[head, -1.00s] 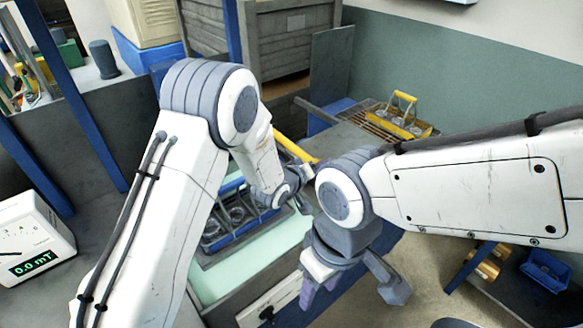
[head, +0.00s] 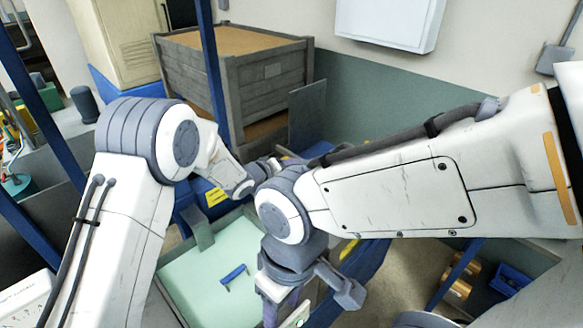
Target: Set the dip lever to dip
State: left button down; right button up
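The tank (head: 185,272) of pale green liquid lies low in the middle of the head view. A blue handle (head: 236,276) shows in the liquid, and the rack of rings below it cannot be seen. I cannot make out the dip lever; the arms cover the area behind the tank. My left gripper (head: 266,168) is beyond the tank's far edge, partly behind my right arm, and its fingers cannot be made out. My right gripper (head: 312,300) hangs at the tank's right side, fingers apart, with nothing seen between them.
A grey wooden crate (head: 275,80) and an upright grey panel (head: 307,115) stand behind. A blue post (head: 212,70) rises before the crate. Brass cylinders (head: 457,287) and a blue bin (head: 512,280) are at lower right. A white wall box (head: 388,25) hangs above.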

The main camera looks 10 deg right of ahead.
pick_arm(q)
jog(key=shift+w+a+r, duration=0.45)
jog(key=shift+w+r, duration=0.35)
jog(key=shift+r, duration=0.05)
jog(key=shift+c, duration=2.3)
grip_release()
jog(key=shift+w+a, duration=0.1)
jog(key=shift+r, duration=0.1)
jog(key=shift+s+a, duration=0.15)
jog(key=shift+s, duration=0.05)
jog(key=s+f+b+v, duration=0.1)
jog(key=b+v, duration=0.2)
jog(key=v, duration=0.6)
jog(key=shift+s, duration=0.4)
